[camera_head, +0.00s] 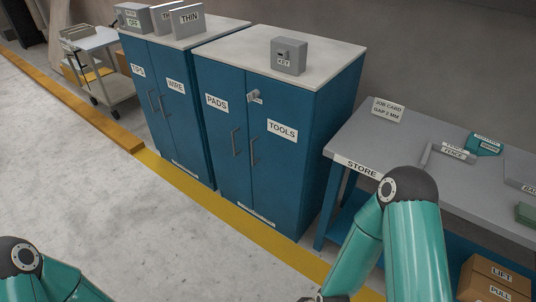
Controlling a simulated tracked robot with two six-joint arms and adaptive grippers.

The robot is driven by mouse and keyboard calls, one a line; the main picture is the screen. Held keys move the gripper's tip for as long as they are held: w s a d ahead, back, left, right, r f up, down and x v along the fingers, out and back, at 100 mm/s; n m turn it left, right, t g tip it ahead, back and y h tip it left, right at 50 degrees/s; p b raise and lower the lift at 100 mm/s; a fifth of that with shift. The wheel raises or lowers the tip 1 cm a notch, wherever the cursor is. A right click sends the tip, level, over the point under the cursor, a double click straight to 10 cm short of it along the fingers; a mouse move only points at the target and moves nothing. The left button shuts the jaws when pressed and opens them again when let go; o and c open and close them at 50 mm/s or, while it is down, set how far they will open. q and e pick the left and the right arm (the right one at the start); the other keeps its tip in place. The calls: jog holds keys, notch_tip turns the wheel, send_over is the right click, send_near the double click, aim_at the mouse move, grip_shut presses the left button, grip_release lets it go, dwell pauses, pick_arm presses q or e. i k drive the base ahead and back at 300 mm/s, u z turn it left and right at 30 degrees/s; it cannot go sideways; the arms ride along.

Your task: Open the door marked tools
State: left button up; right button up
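The door marked TOOLS (280,170) is the right door of the nearer blue cabinet (335,120). It looks shut, flush with the left door marked PADS (219,130). Its vertical grey handle (254,151) is close to the seam, beside the PADS handle (236,142). A small grey fitting with a tag (254,97) is high near the seam; I cannot tell if it is a lock or holds a key. A grey box marked KEY (288,57) stands on the cabinet top. Parts of both my arms show at the bottom, but neither gripper can be made out.
A second blue cabinet with doors TIPS and WIRE (170,100) stands to the left. A grey bench marked STORE (400,145) is at the right, close to the cabinet. Cardboard boxes (490,280) are below it. Floor (150,215) before the doors is clear, crossed by a yellow strip.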

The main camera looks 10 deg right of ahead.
aim_at(280, 119)
jog(key=u, duration=0.2)
jog(key=i, duration=0.9)
jog(key=z, duration=0.1)
